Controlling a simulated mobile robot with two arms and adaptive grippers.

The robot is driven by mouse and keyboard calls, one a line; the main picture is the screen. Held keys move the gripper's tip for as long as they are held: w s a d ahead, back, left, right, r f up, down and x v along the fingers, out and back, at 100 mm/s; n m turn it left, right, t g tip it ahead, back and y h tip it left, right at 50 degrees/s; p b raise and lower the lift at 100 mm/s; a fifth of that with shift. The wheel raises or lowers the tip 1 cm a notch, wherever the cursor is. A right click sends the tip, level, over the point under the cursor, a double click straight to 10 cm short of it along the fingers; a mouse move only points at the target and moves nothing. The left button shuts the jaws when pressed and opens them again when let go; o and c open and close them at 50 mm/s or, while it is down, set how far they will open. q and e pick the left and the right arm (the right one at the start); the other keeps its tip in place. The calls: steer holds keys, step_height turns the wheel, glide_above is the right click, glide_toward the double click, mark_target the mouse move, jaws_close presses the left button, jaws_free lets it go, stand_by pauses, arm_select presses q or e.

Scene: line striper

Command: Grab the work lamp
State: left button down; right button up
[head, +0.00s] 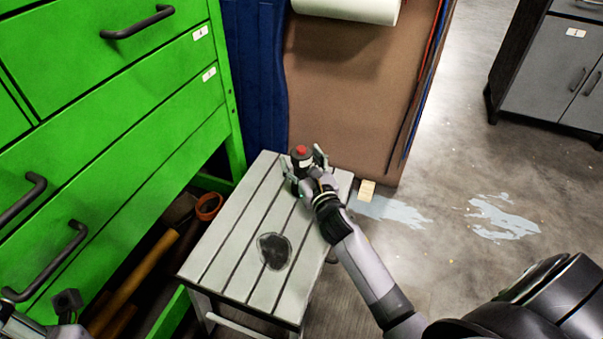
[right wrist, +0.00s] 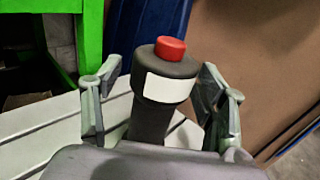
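The work lamp (head: 301,157) is a dark cylinder with a red top and a pale label, standing upright on the slatted stool (head: 235,210). In the right wrist view the work lamp (right wrist: 163,85) stands between the fingers of my right gripper (right wrist: 162,103). There is a gap on each side of it, so the gripper is open around the lamp and not closed on it. In the head view my right gripper (head: 304,162) is at the far end of the stool. My left gripper (head: 68,308) shows only partly at the bottom left corner.
A green drawer cabinet (head: 110,110) stands left of the stool, with long-handled tools (head: 135,285) below. A brown board (head: 340,100) and blue cloth (head: 255,75) are behind. A grey cabinet (head: 540,70) stands far right. Open floor lies on the right.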

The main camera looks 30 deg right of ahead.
steer(key=c, duration=1.4)
steer(key=shift+r, duration=0.2)
